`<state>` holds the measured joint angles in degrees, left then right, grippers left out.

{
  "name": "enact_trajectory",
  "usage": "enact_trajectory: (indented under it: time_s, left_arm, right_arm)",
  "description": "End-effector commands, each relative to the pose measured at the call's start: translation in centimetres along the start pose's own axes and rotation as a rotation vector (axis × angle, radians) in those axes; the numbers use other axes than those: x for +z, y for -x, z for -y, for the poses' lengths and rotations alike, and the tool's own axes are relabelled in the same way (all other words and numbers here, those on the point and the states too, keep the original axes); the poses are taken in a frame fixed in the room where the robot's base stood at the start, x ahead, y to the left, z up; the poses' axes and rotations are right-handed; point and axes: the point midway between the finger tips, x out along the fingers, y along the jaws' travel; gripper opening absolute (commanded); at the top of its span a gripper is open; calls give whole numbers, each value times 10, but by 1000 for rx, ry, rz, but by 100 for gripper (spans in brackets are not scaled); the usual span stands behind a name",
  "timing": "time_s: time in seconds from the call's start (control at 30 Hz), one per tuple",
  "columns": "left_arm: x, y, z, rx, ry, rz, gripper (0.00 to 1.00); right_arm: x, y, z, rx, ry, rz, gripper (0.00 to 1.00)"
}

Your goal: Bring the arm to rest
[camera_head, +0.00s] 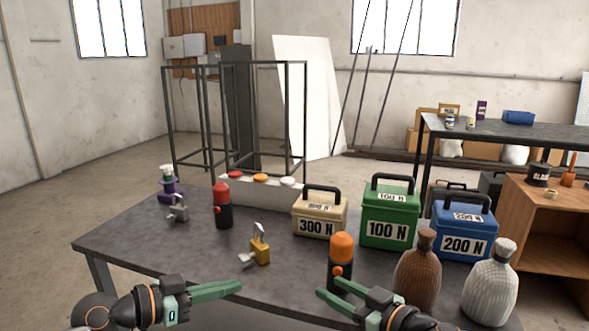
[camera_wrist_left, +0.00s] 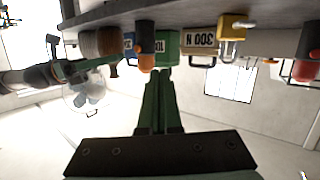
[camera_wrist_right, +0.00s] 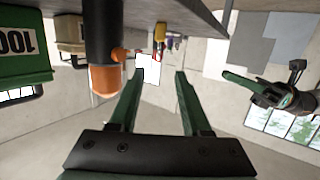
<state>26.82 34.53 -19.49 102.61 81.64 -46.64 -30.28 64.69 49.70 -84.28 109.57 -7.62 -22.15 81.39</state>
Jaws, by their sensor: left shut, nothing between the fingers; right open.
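My left gripper (camera_head: 240,287) is shut and empty, above the front edge of the table, pointing right; its closed fingers also show in the left wrist view (camera_wrist_left: 158,75). My right gripper (camera_head: 325,285) is open and empty, pointing left near the front edge; its two fingers stand apart in the right wrist view (camera_wrist_right: 160,75). An orange-topped black cylinder (camera_head: 342,247) stands on the table just behind the right gripper. A gap lies between the two grippers in the head view.
The dark table (camera_head: 150,240) bears a red-topped cylinder (camera_head: 222,205), a yellow padlock-like item (camera_head: 260,250), boxes marked 300 N (camera_head: 318,228), 100 N (camera_head: 388,230) and 200 N (camera_head: 463,245), and brown (camera_head: 418,275) and pale (camera_head: 490,290) ribbed bottles. A wooden shelf (camera_head: 540,215) stands right.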

Motion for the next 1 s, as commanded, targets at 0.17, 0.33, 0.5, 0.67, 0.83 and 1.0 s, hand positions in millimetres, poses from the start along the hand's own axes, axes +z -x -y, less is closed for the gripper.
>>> enact_trajectory:
  time_s: [0.17,0.33,0.5,0.67,0.83,1.0]
  left_arm:
    - [32,-5,-2,-55,52,34,0]
    - [68,-6,-8,-123,105,69,0]
    - [114,-2,-19,-211,165,119,0]
    - [157,10,-36,-299,216,168,0]
    - [198,29,-59,-391,258,223,0]
    - [234,55,-87,-477,290,283,0]
  right_arm:
    - [12,-5,33,-46,-15,5,48]
    - [23,-7,63,-75,-39,2,48]
    - [38,-4,90,-77,-85,0,48]
    - [57,6,103,-39,-137,14,48]
    - [89,27,104,40,-193,60,48]
    - [136,62,98,148,-238,150,48]
